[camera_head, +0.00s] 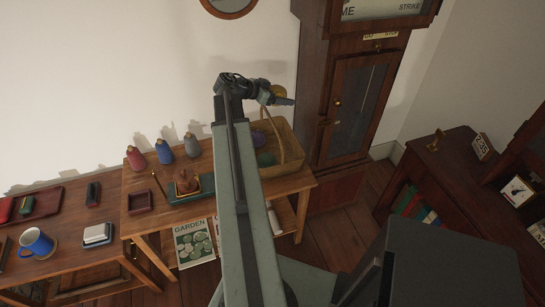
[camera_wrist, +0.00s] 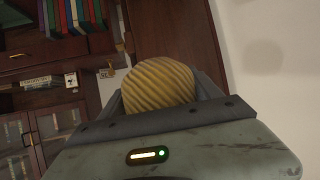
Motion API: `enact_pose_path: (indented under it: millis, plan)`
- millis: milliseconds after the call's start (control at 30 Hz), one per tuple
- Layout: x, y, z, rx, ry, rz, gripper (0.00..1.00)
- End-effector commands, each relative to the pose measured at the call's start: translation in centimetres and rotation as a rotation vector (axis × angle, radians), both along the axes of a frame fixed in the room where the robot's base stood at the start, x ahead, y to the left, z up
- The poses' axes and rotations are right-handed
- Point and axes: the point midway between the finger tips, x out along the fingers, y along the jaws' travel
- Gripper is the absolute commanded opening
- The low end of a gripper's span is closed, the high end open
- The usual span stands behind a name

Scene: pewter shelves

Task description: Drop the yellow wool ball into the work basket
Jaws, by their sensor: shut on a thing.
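The yellow wool ball (camera_wrist: 158,84) is held between the jaws of my gripper (camera_wrist: 165,90) in the wrist view. In the head view my gripper (camera_head: 281,99) is up near the tall clock case, with a bit of the yellow ball (camera_head: 279,91) showing behind it. The work basket (camera_head: 288,139) is a woven basket with a tall handle on the right part of the wooden table, below my gripper. Purple and green balls lie in it. My arm hides the left part of the basket.
A tall dark clock case (camera_head: 350,100) stands close to the right of the basket. A blue mug (camera_head: 37,243) sits on the left table.

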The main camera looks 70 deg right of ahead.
Motion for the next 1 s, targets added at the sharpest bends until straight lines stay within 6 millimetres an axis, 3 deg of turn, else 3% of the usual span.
enact_pose_path:
  millis: [167, 600, 867, 900, 1000]
  plan:
    - [-0.1, 0.1, -0.4, 0.000, 0.000, 0.000, 0.31]
    - [-0.1, 0.1, -5.8, -0.001, 0.001, 0.000, 0.31]
    - [-0.2, 0.1, -5.7, 0.000, 0.000, 0.000, 0.31]
    - [-0.2, 0.1, -5.7, 0.000, 0.000, 0.000, 0.76]
    - [-0.2, 0.1, -5.7, 0.000, 0.000, -0.001, 0.98]
